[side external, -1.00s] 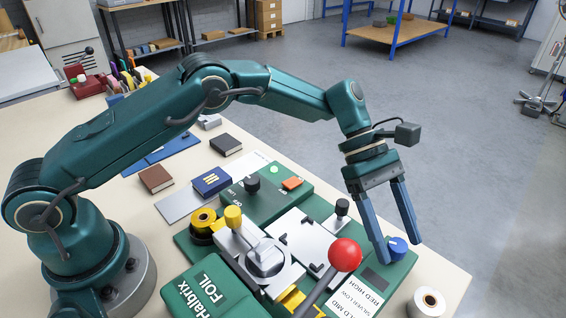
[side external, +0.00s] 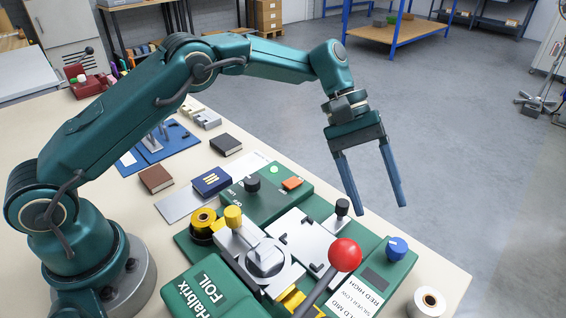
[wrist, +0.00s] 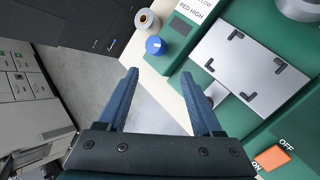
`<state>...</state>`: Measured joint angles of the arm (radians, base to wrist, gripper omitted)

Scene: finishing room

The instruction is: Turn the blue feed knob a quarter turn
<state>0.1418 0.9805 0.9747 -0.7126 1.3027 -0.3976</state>
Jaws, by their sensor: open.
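The blue feed knob (side external: 397,248) sits on the right end of the green foil machine (side external: 375,278) in the side external view. It has a pale mark on its cap. It also shows in the wrist view (wrist: 155,45), beyond my fingertips and near the machine's edge. My gripper (side external: 380,209) is open and empty, raised above the machine. Its two blue fingers point down, apart from the knob. In the wrist view the open fingers (wrist: 160,73) reach up the picture with nothing between them.
A lever with a red ball (side external: 345,254) stands up left of the knob. A black-capped post (side external: 342,207) is near the plate. A white-and-tan roll (side external: 428,302) lies on the table by the machine's right corner. The air around my gripper is clear.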

